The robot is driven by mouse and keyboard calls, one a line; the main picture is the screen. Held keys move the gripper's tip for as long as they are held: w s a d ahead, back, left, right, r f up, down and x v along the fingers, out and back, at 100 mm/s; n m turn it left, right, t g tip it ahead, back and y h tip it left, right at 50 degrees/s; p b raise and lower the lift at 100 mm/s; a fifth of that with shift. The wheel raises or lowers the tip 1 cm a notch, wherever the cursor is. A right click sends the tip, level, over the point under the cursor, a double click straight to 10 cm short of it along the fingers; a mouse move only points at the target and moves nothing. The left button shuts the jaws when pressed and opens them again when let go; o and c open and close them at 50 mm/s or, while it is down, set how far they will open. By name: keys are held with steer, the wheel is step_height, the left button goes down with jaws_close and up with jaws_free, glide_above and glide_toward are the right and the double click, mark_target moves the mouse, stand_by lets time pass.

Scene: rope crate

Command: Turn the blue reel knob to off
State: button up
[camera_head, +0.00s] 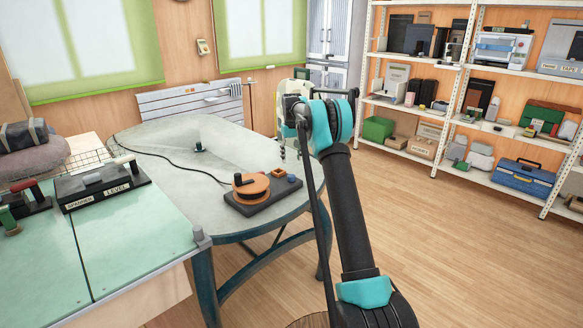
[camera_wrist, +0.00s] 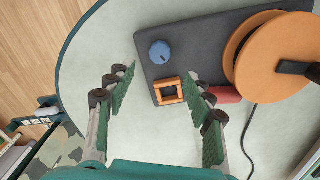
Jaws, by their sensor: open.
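The blue reel knob (camera_wrist: 160,53) is round and sits near a corner of the dark reel base (camera_wrist: 195,38) in the wrist view. The head view also shows the knob (camera_head: 291,178) at the right end of the base (camera_head: 262,202). Its pointer setting is too small to read. The orange reel (camera_wrist: 255,62) is on the same base, with an orange square frame (camera_wrist: 168,90) between my fingers and the knob's side. My gripper (camera_wrist: 160,76) is open and empty, its fingertips short of the knob in the picture. I cannot tell its height above the base.
The base stands on a grey oval table (camera_head: 170,160), with a black cable running across it. A red block (camera_wrist: 224,94) is next to the reel. A green workbench (camera_head: 135,235) with labelled tools stands at the left. Shelves (camera_head: 480,125) line the right wall; the floor between is clear.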

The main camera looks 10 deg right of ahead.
steer(key=shift+r, duration=1.4)
steer(key=shift+s, duration=0.1)
steer(key=s+d+r+m+t, duration=0.1)
steer(key=s, duration=1.2)
steer(key=s+d+r+t, duration=0.1)
steer(key=s+d+r, duration=0.1)
steer(key=s, duration=1)
steer(key=s+f, duration=0.4)
steer(key=s, duration=0.6)
steer(key=s+f+m+t, duration=0.1)
steer(key=s+f, duration=0.3)
steer(key=s, duration=0.6)
steer(key=s+f+t, duration=0.1)
steer(key=s+f, duration=0.2)
steer(key=s, duration=0.8)
steer(key=shift+d+f+m, duration=0.3)
steer(key=shift+f, duration=0.1)
